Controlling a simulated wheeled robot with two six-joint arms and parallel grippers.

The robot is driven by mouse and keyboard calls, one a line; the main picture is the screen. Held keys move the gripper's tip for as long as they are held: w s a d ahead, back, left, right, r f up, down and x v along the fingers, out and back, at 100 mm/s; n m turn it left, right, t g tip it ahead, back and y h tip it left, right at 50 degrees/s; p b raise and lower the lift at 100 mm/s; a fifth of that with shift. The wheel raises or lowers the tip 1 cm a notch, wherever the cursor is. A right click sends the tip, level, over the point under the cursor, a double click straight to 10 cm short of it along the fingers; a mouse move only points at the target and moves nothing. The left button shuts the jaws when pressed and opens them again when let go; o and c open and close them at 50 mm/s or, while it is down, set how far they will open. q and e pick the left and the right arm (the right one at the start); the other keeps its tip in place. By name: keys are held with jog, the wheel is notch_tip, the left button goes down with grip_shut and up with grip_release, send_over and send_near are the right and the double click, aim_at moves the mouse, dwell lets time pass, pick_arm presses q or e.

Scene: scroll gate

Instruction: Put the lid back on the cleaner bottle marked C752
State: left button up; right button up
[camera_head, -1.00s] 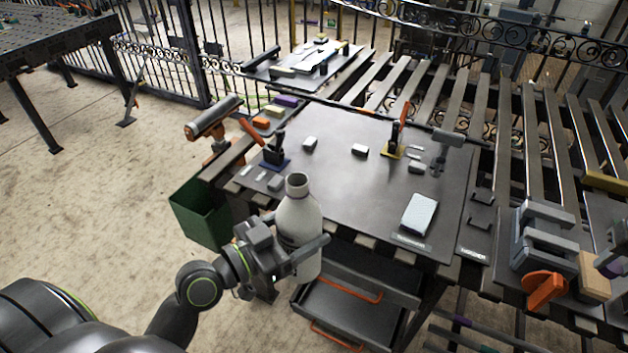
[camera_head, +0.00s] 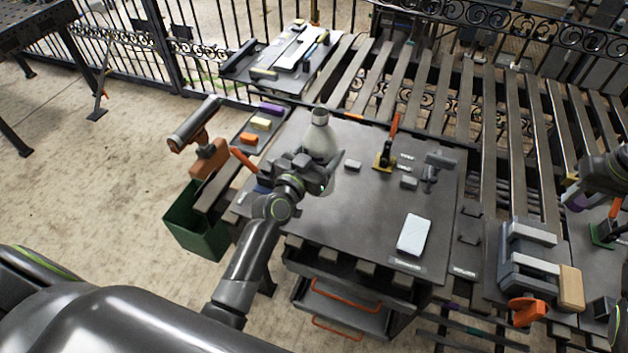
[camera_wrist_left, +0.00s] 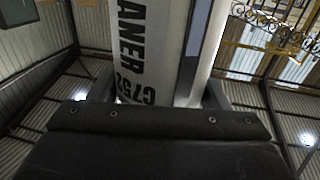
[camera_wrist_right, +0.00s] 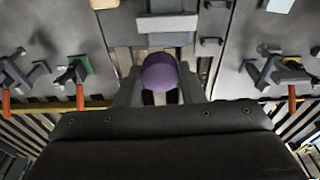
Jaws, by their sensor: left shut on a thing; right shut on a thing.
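The white cleaner bottle (camera_head: 321,138) is upright over the back left part of the work table, its uncovered neck on top. My left gripper (camera_head: 318,172) is shut around its body. In the left wrist view the bottle (camera_wrist_left: 140,50) fills the space between the fingers and its print reads "…ANER C752". My right gripper (camera_head: 572,192) is at the right edge of the head view, far from the bottle. It is shut on a purple round lid (camera_wrist_right: 160,73), seen between its fingers in the right wrist view. Whether the bottle's base touches the table is hidden.
The work table (camera_head: 350,220) holds a white-topped block (camera_head: 414,235), an orange-handled clamp (camera_head: 388,150) and small grey blocks. A grey vise (camera_head: 530,260) stands at right. A green bin (camera_head: 195,225) hangs at left. The table's middle is clear.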

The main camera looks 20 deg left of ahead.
aim_at(323, 165)
jog(key=shift+w+a+r, duration=0.25)
jog(key=shift+r, duration=0.15)
pick_arm(q)
jog(key=shift+w+d+r, duration=0.15)
jog(key=shift+w+r, duration=0.15)
jog(key=shift+w, duration=0.35)
pick_arm(e)
jog(key=shift+s+d, duration=0.1)
